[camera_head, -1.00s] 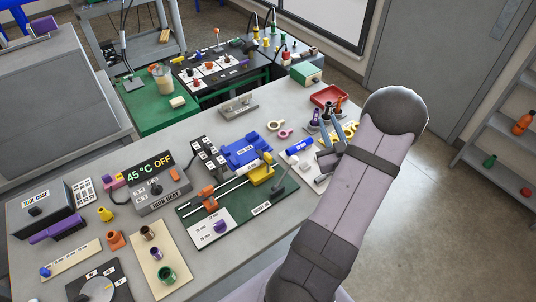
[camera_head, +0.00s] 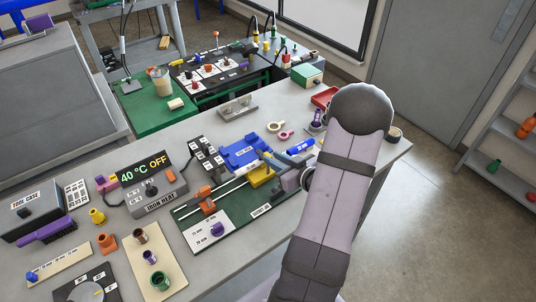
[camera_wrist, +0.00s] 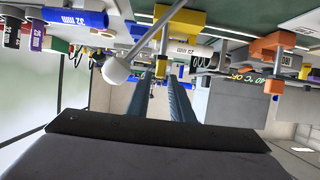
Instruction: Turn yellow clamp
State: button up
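The knob appears left of the fingers; contact cannot be told.
An orange clamp (camera_head: 207,203) stands left on the same rails. A blue block (camera_head: 243,152) and a blue pipe (camera_head: 300,146) lie close behind. The iron heater (camera_head: 155,190) reads 40 °C OFF. My arm hides the table's right part.

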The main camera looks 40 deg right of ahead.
aim_at(270, 156)
jog(key=shift+p+x, duration=0.55)
jog(key=shift+x, duration=1.65)
jog(key=shift+c, duration=0.3)
grip_shut()
